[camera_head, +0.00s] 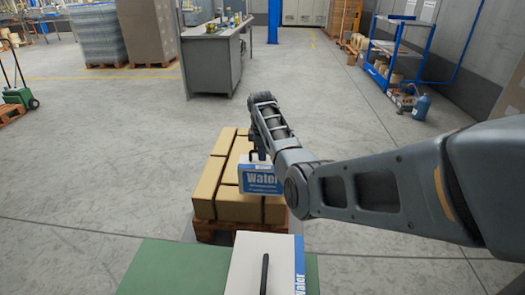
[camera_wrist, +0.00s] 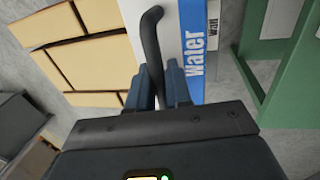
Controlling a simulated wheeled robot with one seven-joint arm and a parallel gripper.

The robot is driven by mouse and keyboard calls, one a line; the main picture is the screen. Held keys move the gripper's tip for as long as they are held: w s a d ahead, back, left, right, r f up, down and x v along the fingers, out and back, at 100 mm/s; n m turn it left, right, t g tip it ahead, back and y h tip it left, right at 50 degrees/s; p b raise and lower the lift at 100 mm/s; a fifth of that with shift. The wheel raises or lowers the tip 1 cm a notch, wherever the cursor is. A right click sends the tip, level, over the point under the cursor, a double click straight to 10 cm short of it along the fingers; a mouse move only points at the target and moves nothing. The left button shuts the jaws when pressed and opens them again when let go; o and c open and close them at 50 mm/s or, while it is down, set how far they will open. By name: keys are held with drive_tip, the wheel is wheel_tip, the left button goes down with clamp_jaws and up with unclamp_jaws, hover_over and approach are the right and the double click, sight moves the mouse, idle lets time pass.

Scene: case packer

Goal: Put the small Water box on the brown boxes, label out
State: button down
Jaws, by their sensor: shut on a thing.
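The small Water box (camera_head: 262,180) is white with a blue label and hangs upright from my gripper (camera_head: 258,155). It appears over or just at the near side of the brown boxes (camera_head: 225,207); I cannot tell whether it touches them. Its Water label faces the head camera. In the wrist view my gripper (camera_wrist: 162,88) is shut on the box's dark handle (camera_wrist: 152,40). The Water box (camera_wrist: 190,35) lies just beyond the fingers, and the brown boxes (camera_wrist: 85,62) show at left. My arm partly covers the stack's right side in the head view.
The brown boxes stand on a wooden pallet (camera_head: 220,232). Nearer, another white Water box (camera_head: 250,262) with a dark handle stands on a green surface (camera_head: 165,270). A grey workbench (camera_head: 210,65) stands behind.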

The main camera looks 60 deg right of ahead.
drive_tip(key=shift+f+b, duration=0.85)
drive_tip(key=shift+f, duration=1.05)
drive_tip(key=c, duration=1)
unclamp_jaws()
drive_tip(key=shift+o, duration=0.2)
drive_tip(key=shift+f, duration=0.1)
drive_tip(key=shift+s+a+r, duration=0.1)
drive_tip(key=shift+a+r, duration=0.15)
drive_tip(key=shift+r, duration=1.05)
drive_tip(key=shift+s+a+r, duration=0.1)
drive_tip(key=shift+a+r, duration=0.1)
drive_tip(key=shift+r, duration=1.1)
drive_tip(key=shift+s+a+r, duration=0.1)
drive_tip(key=shift+a+r, duration=0.15)
drive_tip(key=shift+r, duration=1.05)
